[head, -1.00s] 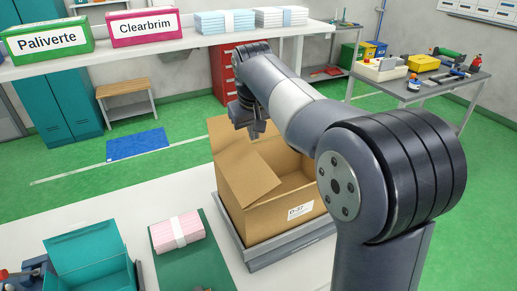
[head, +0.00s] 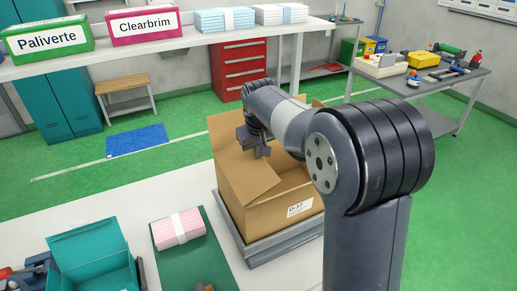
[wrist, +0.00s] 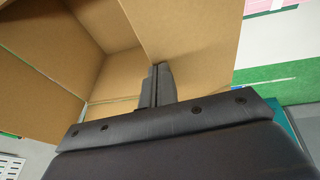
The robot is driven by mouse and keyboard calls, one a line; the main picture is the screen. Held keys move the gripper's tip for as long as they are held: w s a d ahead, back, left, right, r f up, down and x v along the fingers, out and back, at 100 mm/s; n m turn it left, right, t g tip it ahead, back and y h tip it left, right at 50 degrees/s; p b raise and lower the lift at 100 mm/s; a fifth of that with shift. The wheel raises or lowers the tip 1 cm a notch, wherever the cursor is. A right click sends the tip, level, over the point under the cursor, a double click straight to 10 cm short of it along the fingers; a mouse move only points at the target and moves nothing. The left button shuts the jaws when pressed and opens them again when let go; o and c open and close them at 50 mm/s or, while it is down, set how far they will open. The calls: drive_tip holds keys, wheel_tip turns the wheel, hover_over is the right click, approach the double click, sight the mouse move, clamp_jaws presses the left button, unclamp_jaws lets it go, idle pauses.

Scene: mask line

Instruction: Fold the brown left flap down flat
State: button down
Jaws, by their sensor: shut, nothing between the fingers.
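The open brown carton (head: 262,220) sits on a grey platform, its label facing front. In the wrist view the shut fingers (wrist: 158,72) appear beside a broad brown panel (wrist: 200,35), which looks like the left flap. I cannot tell if they touch it. The carton's inside (wrist: 115,70) looks empty where visible. My arm hides the carton's right side.
Another raised flap (head: 226,128) stands at the back of the carton. The grey platform (head: 275,250) rims its base. A pink bundle (head: 178,230) lies on a green mat (head: 184,263) to the left, near an open teal box (head: 88,252). White tabletop is free between them.

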drive_tip(key=f, duration=0.1)
drive_tip(key=d+f+b, duration=0.1)
drive_tip(key=f, duration=0.1)
drive_tip(key=w+d+f+b, duration=0.1)
drive_tip(key=shift+d+f, duration=0.1)
drive_tip(key=shift+f, duration=0.1)
drive_tip(key=shift+r, duration=0.1)
drive_tip(key=shift+r+p, duration=0.7)
drive_tip(key=shift+r, duration=0.1)
drive_tip(key=b+v, duration=0.1)
drive_tip(key=v, duration=0.9)
drive_tip(key=shift+s+r, duration=0.15)
drive_tip(key=shift+r, duration=0.1)
drive_tip(key=shift+f, duration=0.1)
drive_tip(key=x, duration=1.2)
drive_tip(key=shift+s, duration=0.25)
drive_tip(key=shift+f, duration=0.1)
